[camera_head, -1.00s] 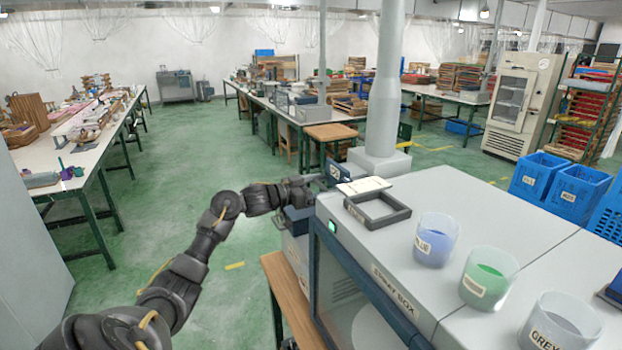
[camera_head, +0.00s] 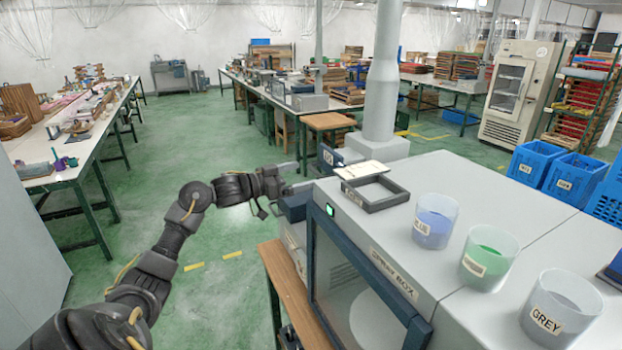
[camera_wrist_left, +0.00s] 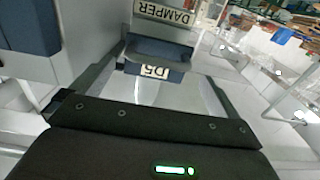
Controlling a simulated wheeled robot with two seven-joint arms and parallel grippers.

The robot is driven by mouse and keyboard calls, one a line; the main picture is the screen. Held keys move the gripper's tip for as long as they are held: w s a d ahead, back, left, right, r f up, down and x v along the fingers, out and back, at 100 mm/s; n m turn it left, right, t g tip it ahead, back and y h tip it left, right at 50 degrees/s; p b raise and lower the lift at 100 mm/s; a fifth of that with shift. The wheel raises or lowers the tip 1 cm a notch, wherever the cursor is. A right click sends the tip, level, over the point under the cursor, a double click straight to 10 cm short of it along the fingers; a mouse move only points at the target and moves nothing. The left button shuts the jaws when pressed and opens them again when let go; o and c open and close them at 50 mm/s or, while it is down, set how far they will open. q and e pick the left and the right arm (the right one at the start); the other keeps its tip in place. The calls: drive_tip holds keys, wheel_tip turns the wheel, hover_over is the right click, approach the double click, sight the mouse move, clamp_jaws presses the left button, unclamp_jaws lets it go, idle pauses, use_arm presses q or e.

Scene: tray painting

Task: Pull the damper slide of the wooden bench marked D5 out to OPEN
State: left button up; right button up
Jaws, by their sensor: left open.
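The D5 label shows on a small dark blue plate (camera_head: 330,157) at the far end of the grey spray box in the head view. In the left wrist view, the D5 tag (camera_wrist_left: 154,70) sits on a blue-grey slide handle (camera_wrist_left: 160,50), under an upside-down DAMPER label (camera_wrist_left: 165,14). My left gripper (camera_head: 298,181) is open beside the box's far left corner. In the wrist view its fingers (camera_wrist_left: 158,78) stand spread to either side of the tag; whether they touch the handle I cannot tell. My right gripper is not in view.
The spray box (camera_head: 395,268) fills the right foreground, with a dark frame (camera_head: 375,205) and blue (camera_head: 432,232), green (camera_head: 487,264) and grey (camera_head: 550,320) cups on top. A wooden bench top (camera_head: 290,298) lies along its left side. Green floor is clear to the left.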

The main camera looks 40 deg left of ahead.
use_arm(q)
drive_tip(key=b+v, duration=0.2)
drive_tip(key=v, duration=0.4)
drive_tip(key=shift+s, duration=0.15)
drive_tip(key=shift+f, duration=0.1)
idle(0.3)
